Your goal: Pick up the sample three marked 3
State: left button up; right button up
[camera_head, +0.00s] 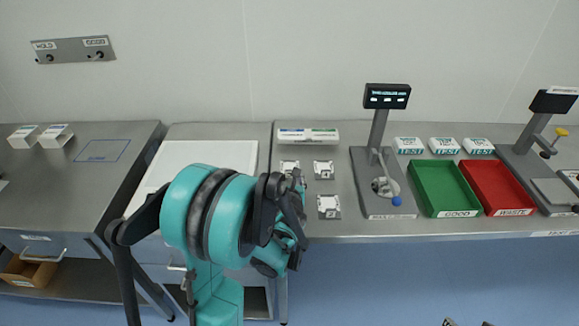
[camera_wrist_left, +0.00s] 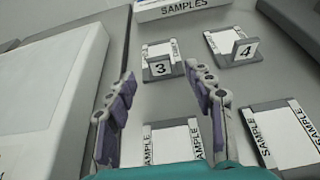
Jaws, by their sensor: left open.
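Sample three is a small grey block with a white face and an upright tag marked 3 (camera_wrist_left: 160,66). It lies on the grey bench beyond my left fingertips in the left wrist view. In the head view its likely place (camera_head: 289,166) is partly behind my left gripper (camera_head: 298,190). That gripper is open and empty, and its two purple-padded fingers (camera_wrist_left: 160,85) stand left and right below the tag in the wrist view. Sample 4 (camera_wrist_left: 240,50) lies to the right of it. Two nearer samples (camera_wrist_left: 172,140) (camera_wrist_left: 285,130) are partly cut off or covered.
A white SAMPLES holder (camera_head: 308,136) stands behind the samples. A white panel (camera_head: 210,155) lies left of them. A scale with a display post (camera_head: 378,140), a green tray (camera_head: 420,190) and a red tray (camera_head: 475,185) stand to the right. Dark tips (camera_head: 468,323), possibly my right gripper, show at the bottom edge.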

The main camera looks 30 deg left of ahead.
aim_at(289, 173)
pick_arm(q)
jog(key=shift+x, duration=0.75)
jog(key=b+x, duration=0.2)
jog(key=x, duration=0.3)
jog(key=shift+f, duration=0.15)
grip_shut()
